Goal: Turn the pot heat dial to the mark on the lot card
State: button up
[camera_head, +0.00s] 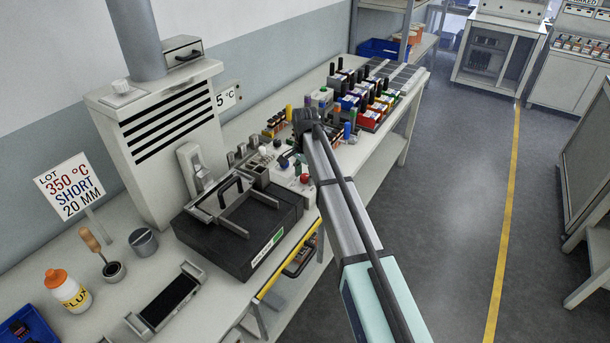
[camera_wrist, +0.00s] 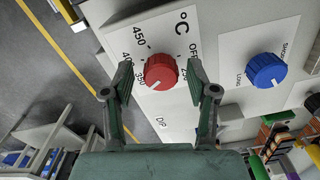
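The lot card (camera_head: 70,187) at the left of the head view reads 350 °C, SHORT, 20 MM. The red heat dial (camera_wrist: 160,71) sits on a pale panel in the wrist view, ringed by temperature marks; a red knob (camera_head: 304,178) also shows in the head view. Its white pointer line aims down-left, close to the 350 mark; I cannot tell if it lines up exactly. My gripper (camera_wrist: 160,77) is open, one finger on each side of the dial, with a visible gap to both.
A blue dial (camera_wrist: 266,70) with LONG and SHORT marks is right of the red one in the wrist view. The black pot unit (camera_head: 240,235) stands on the bench.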

aim_at(305, 176)
jog(key=shift+r, duration=0.1)
notch_tip(305, 176, up, 12)
dwell(0.7)
